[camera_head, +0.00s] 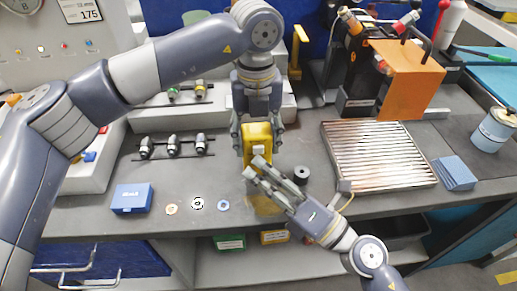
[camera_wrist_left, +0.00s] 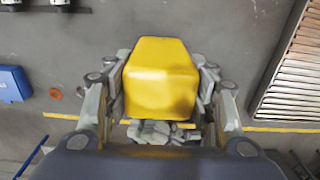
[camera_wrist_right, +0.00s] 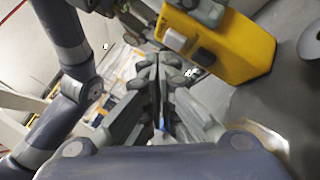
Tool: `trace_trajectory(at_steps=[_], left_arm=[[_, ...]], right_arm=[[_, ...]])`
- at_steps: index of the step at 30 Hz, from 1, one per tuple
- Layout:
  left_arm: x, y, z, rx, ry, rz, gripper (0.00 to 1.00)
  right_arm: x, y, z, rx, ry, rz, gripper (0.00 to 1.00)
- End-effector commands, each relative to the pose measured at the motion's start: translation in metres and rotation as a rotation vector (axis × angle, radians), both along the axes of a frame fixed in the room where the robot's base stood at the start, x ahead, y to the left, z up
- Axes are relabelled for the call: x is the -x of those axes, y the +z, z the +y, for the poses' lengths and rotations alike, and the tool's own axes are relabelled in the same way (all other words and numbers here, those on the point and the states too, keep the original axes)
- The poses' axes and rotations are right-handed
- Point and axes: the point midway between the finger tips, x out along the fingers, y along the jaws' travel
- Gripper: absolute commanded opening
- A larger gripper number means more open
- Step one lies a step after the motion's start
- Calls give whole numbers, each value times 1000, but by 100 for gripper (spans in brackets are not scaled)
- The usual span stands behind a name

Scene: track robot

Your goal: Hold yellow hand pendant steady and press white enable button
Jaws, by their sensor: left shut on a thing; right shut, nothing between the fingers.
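The yellow hand pendant (camera_head: 257,137) is held above the front part of the grey worktop. My left gripper (camera_head: 258,128) comes from above and is shut on it. In the left wrist view the fingers (camera_wrist_left: 163,88) flank the pendant (camera_wrist_left: 162,72) on both sides. My right gripper (camera_head: 254,168) is shut and empty, with its fingertips close to the pendant's near lower side. In the right wrist view the pendant (camera_wrist_right: 238,48) lies up and right of the shut fingertips (camera_wrist_right: 157,62). A pale block on its side, apparently the white enable button (camera_wrist_right: 174,40), is near them; contact is not clear.
A slatted metal plate (camera_head: 375,158) and a black cylinder (camera_head: 301,175) are right of the pendant. A blue box (camera_head: 131,198) and small rings (camera_head: 197,203) lie left. An orange panel (camera_head: 405,75) stands behind the plate. The worktop's front edge is close.

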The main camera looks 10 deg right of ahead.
Motion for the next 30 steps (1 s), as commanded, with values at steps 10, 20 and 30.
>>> trace_trajectory(at_steps=[10,20,30], left_arm=[[0,0,0,1,0,-1,13],[0,0,0,1,0,-1,13],[0,0,0,1,0,-1,13]], right_arm=[[0,0,0,0,0,0,0],[-3,0,0,1,0,-1,0],[-8,0,0,0,0,0,0]])
